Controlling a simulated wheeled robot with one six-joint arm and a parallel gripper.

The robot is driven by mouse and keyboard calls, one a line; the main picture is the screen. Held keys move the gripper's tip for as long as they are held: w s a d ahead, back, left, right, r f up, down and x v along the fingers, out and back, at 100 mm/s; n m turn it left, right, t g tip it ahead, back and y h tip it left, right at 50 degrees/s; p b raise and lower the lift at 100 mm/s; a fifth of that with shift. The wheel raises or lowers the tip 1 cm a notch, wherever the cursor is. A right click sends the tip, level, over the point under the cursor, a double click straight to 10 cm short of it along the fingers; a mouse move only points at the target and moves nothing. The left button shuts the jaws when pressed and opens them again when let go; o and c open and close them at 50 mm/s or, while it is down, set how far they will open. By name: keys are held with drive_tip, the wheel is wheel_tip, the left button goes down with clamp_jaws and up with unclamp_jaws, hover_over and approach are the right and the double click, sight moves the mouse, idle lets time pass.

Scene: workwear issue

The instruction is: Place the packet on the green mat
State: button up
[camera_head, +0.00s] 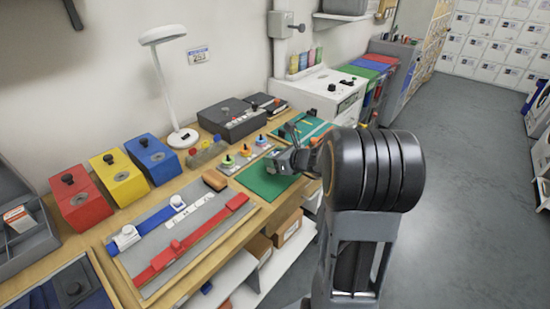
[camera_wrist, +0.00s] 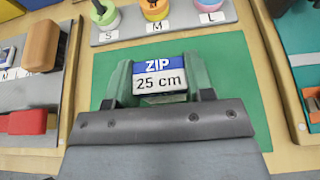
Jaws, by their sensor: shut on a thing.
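The packet (camera_wrist: 160,82) has a blue and white label reading "ZIP 25 cm". My gripper (camera_wrist: 159,72) is shut on it, with one green finger at each side. The green mat (camera_wrist: 235,100) lies behind and around the packet in the wrist view; I cannot tell whether the packet touches it. In the head view, my gripper (camera_head: 284,160) is over the far right part of the green mat (camera_head: 258,182), and my arm covers part of that area. The packet is not clear in the head view.
A grey board (camera_wrist: 205,33) with round pieces marked S, M and L borders the mat's far side. A brown block (camera_wrist: 41,46) lies left. Another green mat (camera_head: 318,126) lies behind. A white lamp (camera_head: 182,137) stands farther back left.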

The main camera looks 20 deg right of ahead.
drive_tip(key=shift+f, duration=0.2)
drive_tip(key=o, duration=0.9)
drive_tip(key=shift+s+d+r, duration=0.15)
drive_tip(key=shift+s+r, duration=0.05)
drive_tip(key=shift+r, duration=0.15)
drive_tip(key=p+v, duration=0.1)
drive_tip(key=v, duration=1)
drive_tip(key=s+a+n+g, duration=0.1)
drive_tip(key=a+n+g, duration=0.1)
drive_tip(key=a+n, duration=0.1)
drive_tip(key=s+a+f+n+g+y, duration=0.1)
drive_tip(key=a+n+g, duration=0.1)
drive_tip(key=a+n, duration=0.2)
drive_tip(key=s+a+f+n+g, duration=0.1)
drive_tip(key=s+a+n, duration=0.1)
drive_tip(key=a+n, duration=0.2)
drive_tip(key=shift+s+g, duration=0.15)
drive_tip(key=shift+g, duration=0.25)
drive_tip(key=s+a+n+g+h, duration=0.1)
drive_tip(key=s+n+h, duration=0.1)
drive_tip(key=n, duration=0.4)
drive_tip(key=s+a+f+n+g+h, duration=0.1)
drive_tip(key=s+n+h, duration=0.1)
drive_tip(key=n, duration=0.5)
drive_tip(key=s+a+n+g+h, duration=0.1)
drive_tip(key=s+a+n+h, duration=0.1)
drive_tip(key=s+n, duration=0.2)
drive_tip(key=shift+a+f+n, duration=0.1)
drive_tip(key=shift+f+n, duration=0.05)
drive_tip(key=shift+n, duration=1.35)
